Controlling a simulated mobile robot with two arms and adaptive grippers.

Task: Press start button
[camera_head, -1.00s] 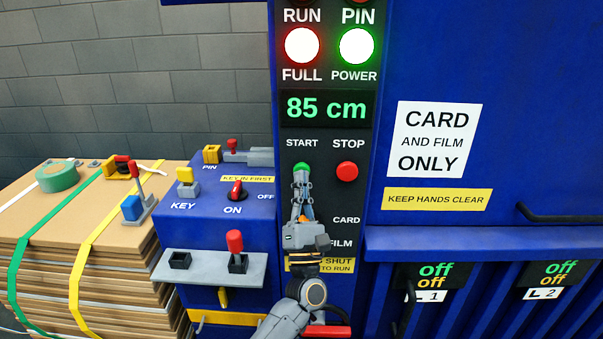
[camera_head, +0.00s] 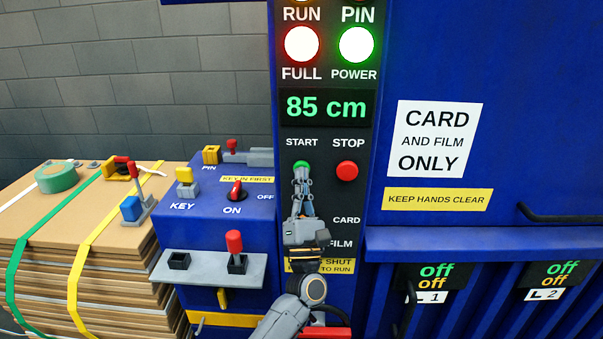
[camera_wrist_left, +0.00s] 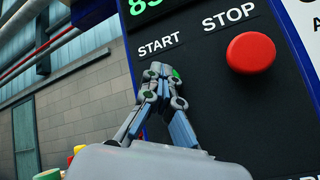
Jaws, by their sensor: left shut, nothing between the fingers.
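The green start button (camera_head: 301,165) is on the dark control panel under the word START. My left gripper (camera_head: 301,172) is shut and empty, with its fingertips at the lower edge of the button. In the left wrist view the shut fingertips (camera_wrist_left: 160,70) cover most of the start button (camera_wrist_left: 176,73), and only a bit of green shows beside them. I cannot tell whether the tips touch or press it. The red stop button (camera_head: 347,171) is just to the right, also large in the left wrist view (camera_wrist_left: 251,53). My right gripper is not in view.
The display (camera_head: 326,107) reads 85 cm above the buttons. The RUN/FULL and PIN/POWER lamps are lit. A blue key box (camera_head: 215,215) with a red ON switch (camera_head: 236,191) stands left of the panel. Strapped cardboard (camera_head: 90,260) is stacked at far left.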

